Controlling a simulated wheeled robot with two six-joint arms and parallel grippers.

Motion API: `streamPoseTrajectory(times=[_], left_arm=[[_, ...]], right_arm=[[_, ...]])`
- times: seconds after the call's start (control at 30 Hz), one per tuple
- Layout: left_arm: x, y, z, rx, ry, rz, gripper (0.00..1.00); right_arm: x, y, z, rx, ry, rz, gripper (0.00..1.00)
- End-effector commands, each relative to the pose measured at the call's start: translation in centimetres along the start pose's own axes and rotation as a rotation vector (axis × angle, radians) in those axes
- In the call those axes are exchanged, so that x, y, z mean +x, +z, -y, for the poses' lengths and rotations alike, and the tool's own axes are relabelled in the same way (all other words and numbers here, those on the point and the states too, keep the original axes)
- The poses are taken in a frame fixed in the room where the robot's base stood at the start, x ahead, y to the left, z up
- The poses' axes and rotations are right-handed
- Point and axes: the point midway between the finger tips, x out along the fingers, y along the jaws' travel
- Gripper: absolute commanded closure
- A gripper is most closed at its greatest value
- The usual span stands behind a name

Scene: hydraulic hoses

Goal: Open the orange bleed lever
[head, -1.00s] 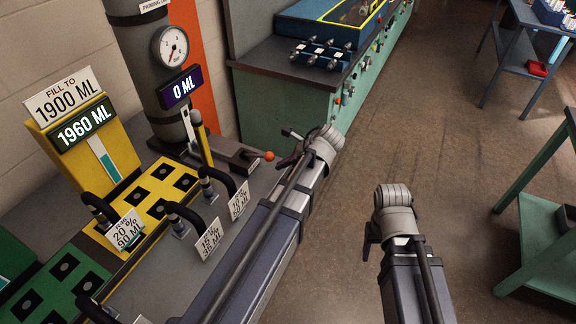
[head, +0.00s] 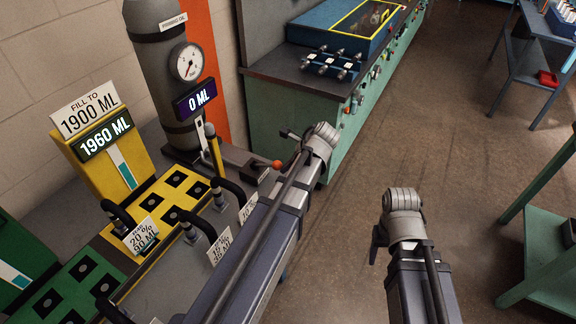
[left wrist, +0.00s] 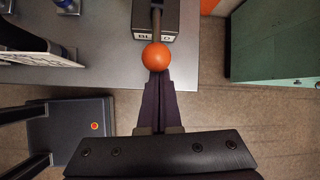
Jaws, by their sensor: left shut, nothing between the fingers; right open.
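The orange ball of the bleed lever (head: 277,164) sticks out from a dark block (head: 246,170) at the bench edge, below the dark cylinder. In the left wrist view the orange ball (left wrist: 157,57) is at top centre, on a rod leading to the block, whose "BLEED" label is partly hidden. My left gripper (head: 289,160) is shut and empty. Its closed fingers (left wrist: 157,82) end right at the ball; I cannot tell whether they touch it. My right gripper (head: 377,242) is open, far to the right over the floor, with its fingers only partly visible.
A pressure gauge (head: 188,62) and a "0 ML" display (head: 195,100) are on the cylinder (head: 160,70). Black hoses with white cards stand left of my left arm. A green cabinet (head: 290,120) is behind. Open floor lies right.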

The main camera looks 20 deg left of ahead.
Motion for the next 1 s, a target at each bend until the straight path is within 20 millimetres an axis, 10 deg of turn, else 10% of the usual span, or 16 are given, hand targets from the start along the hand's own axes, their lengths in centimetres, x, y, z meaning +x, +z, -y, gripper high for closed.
streamPoseTrajectory(times=[1.0], left_arm=[[-0.2,-2.0,0.2,-0.002,0.002,0.002,1.0]], right_arm=[[0.9,-0.1,0.1,0.0,0.0,0.0,0.38]])
